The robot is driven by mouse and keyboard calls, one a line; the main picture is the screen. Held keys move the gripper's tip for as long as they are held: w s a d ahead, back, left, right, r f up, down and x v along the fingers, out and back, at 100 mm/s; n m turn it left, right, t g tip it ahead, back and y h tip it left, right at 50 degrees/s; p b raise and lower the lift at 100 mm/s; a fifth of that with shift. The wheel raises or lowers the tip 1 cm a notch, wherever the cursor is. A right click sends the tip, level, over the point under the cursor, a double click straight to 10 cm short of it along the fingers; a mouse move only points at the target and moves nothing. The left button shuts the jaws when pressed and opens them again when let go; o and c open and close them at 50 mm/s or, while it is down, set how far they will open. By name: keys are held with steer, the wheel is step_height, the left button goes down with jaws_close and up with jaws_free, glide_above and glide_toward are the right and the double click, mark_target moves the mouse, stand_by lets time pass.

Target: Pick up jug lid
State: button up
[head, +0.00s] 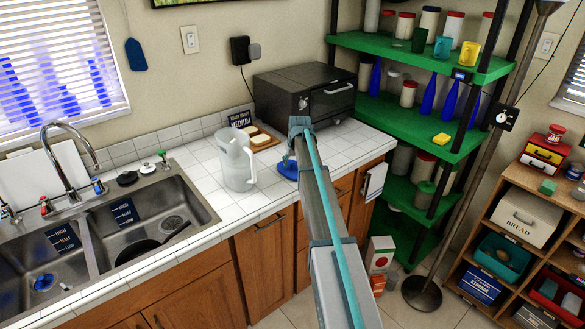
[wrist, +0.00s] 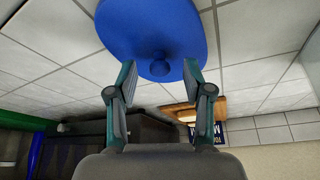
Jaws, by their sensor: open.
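The jug lid (head: 288,168) is a blue disc with a small knob, lying on the white tiled counter right of the jug. My arm partly hides it in the head view. In the wrist view the blue lid (wrist: 150,22) fills the top middle, with its knob facing me. My gripper (wrist: 160,77) is open and empty, with one finger on each side of the knob in the picture. I cannot tell whether the fingers touch it. In the head view my gripper is mostly hidden behind my arm. A pale jug (head: 237,165) stands upright and open-topped on the counter.
A dark toaster oven (head: 285,95) stands behind the lid. A wooden board (head: 266,143) with bread and a dark sign (head: 238,119) are behind the jug. The sink (head: 188,198) is at left, green shelves (head: 386,119) at right. Bare tiles surround the lid.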

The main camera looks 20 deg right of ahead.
steer(key=shift+w+f, duration=0.15)
steer(key=shift+f, duration=0.15)
jaws_close()
steer(key=shift+r, duration=0.1)
